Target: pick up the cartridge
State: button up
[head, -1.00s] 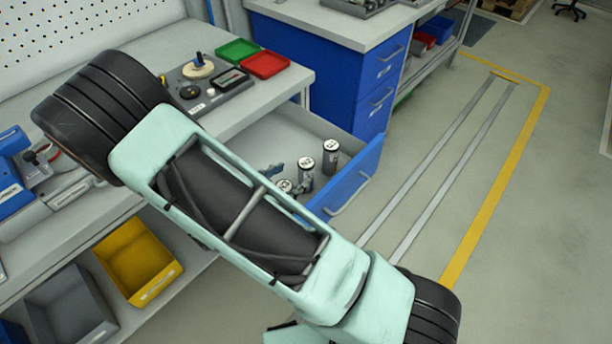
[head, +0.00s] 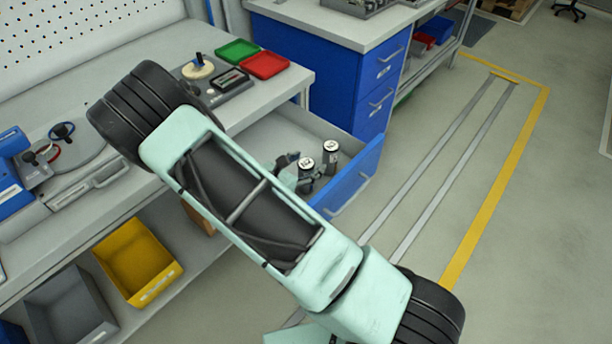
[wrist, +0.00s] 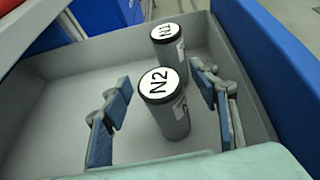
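A dark grey cartridge with a white top marked N2 (wrist: 165,115) stands upright in the open drawer, also visible in the head view (head: 305,174). My gripper (wrist: 160,98) is open, with one blue-padded finger on each side of this cartridge. I see a gap on both sides, wider at the left finger. A second, similar cartridge (wrist: 170,48) stands just behind it in the wrist view; it also shows in the head view (head: 330,157). Its label is hard to read. My arm covers part of the drawer in the head view.
The grey drawer (wrist: 50,92) has walls around the cartridges and a blue front (head: 352,180). The workbench above holds a green tray (head: 238,50) and a red tray (head: 265,65). A yellow bin (head: 138,265) sits below. The floor at right is clear.

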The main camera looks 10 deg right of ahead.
grip_shut()
jog(key=shift+r, duration=0.1)
dwell(0.3)
